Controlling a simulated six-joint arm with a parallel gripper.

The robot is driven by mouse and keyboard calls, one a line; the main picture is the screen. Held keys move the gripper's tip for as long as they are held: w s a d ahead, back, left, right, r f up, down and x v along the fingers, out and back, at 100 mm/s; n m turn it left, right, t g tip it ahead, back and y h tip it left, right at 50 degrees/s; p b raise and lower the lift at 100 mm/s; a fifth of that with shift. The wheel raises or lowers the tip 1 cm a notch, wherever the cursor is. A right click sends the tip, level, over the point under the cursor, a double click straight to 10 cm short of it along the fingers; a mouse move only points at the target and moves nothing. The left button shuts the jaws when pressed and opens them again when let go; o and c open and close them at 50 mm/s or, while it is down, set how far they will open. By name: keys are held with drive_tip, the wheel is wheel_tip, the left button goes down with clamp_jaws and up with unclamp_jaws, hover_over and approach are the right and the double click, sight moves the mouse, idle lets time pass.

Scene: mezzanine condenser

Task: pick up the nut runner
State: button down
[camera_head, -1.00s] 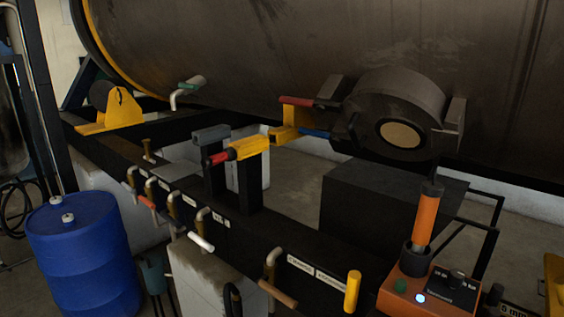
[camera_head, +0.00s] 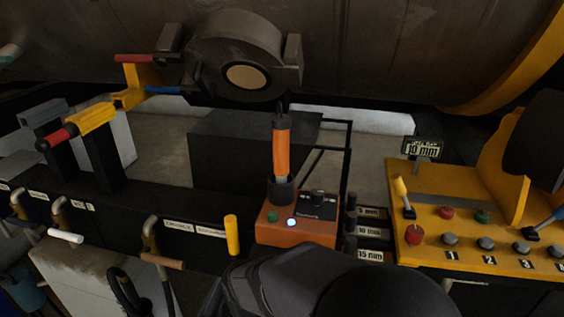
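What looks like the nut runner is an orange cylindrical tool (camera_head: 282,148) with dark ends. It stands upright in a black round holder (camera_head: 281,191) on an orange box (camera_head: 296,231) near the middle of the view. The holder hides its lower end. The box has a green button, a lit white-blue light and a small dark panel. Dark rounded parts of my arm fill the bottom centre, in front of the box and below the tool. My gripper's fingertips do not show, and nothing of the gripper touches the tool.
A rack with mm-labelled dark sockets (camera_head: 351,219) stands right of the box. Farther right is a yellow control panel (camera_head: 470,247) with a lever and buttons. A short yellow handle (camera_head: 232,235) rises at left. A yellow, red-tipped tool (camera_head: 88,118) rests on black posts. The tank hangs behind.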

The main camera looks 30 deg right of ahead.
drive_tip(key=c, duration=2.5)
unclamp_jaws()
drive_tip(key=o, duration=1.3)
